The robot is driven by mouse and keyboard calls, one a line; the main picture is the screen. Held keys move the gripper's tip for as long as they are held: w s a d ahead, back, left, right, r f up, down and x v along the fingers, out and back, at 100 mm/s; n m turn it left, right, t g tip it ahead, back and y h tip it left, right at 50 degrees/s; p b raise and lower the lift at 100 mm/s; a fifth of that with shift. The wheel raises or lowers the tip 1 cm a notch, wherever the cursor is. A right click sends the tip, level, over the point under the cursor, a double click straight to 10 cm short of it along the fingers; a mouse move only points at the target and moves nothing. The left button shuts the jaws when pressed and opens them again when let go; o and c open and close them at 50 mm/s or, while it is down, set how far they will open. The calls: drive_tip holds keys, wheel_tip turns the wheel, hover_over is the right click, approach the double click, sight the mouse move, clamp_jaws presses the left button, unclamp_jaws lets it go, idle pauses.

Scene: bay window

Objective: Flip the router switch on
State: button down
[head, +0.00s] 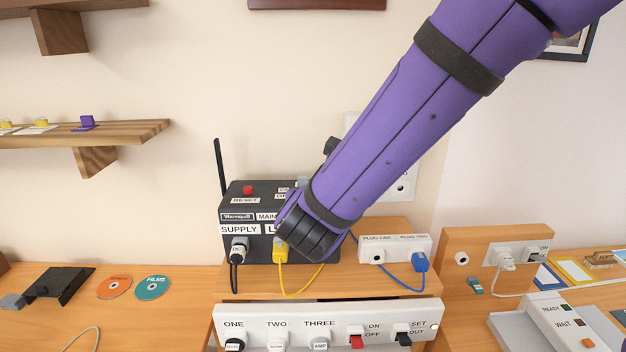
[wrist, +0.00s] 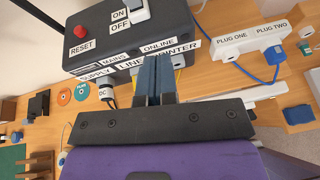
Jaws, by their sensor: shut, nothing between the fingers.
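The router is a dark box (head: 233,211) on the wooden stand, with an antenna, a red RESET button (head: 248,190) and front labels. In the wrist view the router (wrist: 110,52) fills the top. Its pale rocker switch (wrist: 137,9) sits beside ON and OFF labels on the top face; I cannot tell which way it is set. In the head view my arm hides much of the switch. My gripper (wrist: 155,62) is shut and empty, its fingertips in front of the router's labelled front face, below the switch in the picture. The head view does not show the fingers clearly.
A white socket block (head: 394,248) with a blue plug is right of the router. A yellow cable (head: 281,270) and a DC plug (head: 238,251) hang from the router's front. A white switch panel (head: 280,329) is below. Two discs (head: 153,286) lie on the left desk.

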drive_tip(key=shift+a+f+n+y, duration=0.3)
drive_tip(key=shift+a+n, duration=0.15)
drive_tip(key=shift+a, duration=0.15)
drive_tip(key=shift+a+f+n+y, duration=0.3)
drive_tip(key=shift+a+n, duration=0.15)
drive_tip(key=shift+a, duration=0.1)
drive_tip(key=shift+w, duration=0.15)
drive_tip(key=x, duration=0.4)
drive_tip(key=r+x, duration=0.1)
drive_tip(key=x, duration=0.2)
drive_tip(key=w+r+x, duration=0.1)
drive_tip(key=x, duration=0.3)
drive_tip(key=shift+w, duration=0.25)
drive_tip(key=shift+w+d+r, duration=0.1)
drive_tip(key=shift+w+r, duration=0.15)
drive_tip(key=shift+w, duration=0.4)
